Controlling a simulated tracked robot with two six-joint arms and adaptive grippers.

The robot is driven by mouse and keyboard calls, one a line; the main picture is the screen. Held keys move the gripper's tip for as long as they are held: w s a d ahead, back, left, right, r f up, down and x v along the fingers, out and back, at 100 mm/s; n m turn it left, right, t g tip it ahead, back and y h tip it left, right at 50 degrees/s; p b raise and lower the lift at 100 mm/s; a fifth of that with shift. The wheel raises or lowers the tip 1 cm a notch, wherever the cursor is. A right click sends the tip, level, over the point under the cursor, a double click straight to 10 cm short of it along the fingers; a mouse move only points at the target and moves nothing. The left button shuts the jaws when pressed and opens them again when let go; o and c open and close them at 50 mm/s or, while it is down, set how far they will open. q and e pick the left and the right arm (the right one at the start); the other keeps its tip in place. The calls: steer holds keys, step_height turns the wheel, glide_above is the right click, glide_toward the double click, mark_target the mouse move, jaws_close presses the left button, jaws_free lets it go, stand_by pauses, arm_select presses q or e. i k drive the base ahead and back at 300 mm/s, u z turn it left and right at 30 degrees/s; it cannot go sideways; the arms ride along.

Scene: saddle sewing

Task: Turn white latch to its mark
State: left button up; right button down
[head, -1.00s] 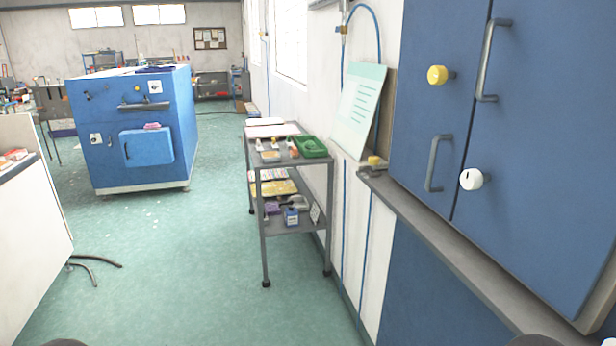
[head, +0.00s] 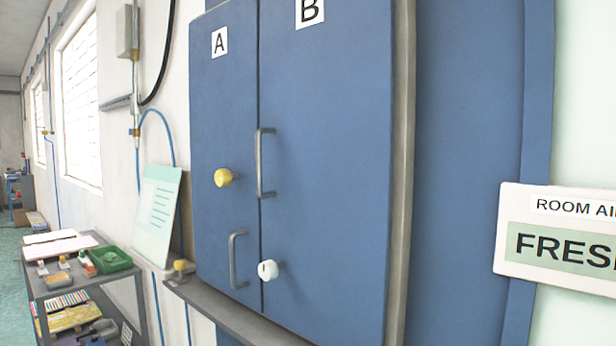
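The white latch (head: 267,270) is a round knob with a small dark mark on its face. It sits low on the blue door B (head: 330,150), just right of the seam with door A (head: 222,110). A yellow knob (head: 223,177) is on door A, higher and to the left. Each door has a grey bar handle, and both doors look shut. I cannot make out a target mark beside the white latch. Neither of my grippers is in the head view.
A grey trolley (head: 36,290) with a green tray (head: 108,260) and papers stands at the left. A grey ledge (head: 225,315) runs below the cabinet. A pale green sheet (head: 156,215) leans by the wall. A sign reading "ROOM AI" and "FRES" (head: 560,240) is at the right.

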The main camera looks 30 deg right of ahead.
mark_target(268, 271)
steer(key=u, duration=2.3)
steer(key=i, duration=0.1)
steer(key=z, duration=3.55)
steer(key=k, duration=0.65)
steer(key=u, duration=1)
steer(key=i, duration=1)
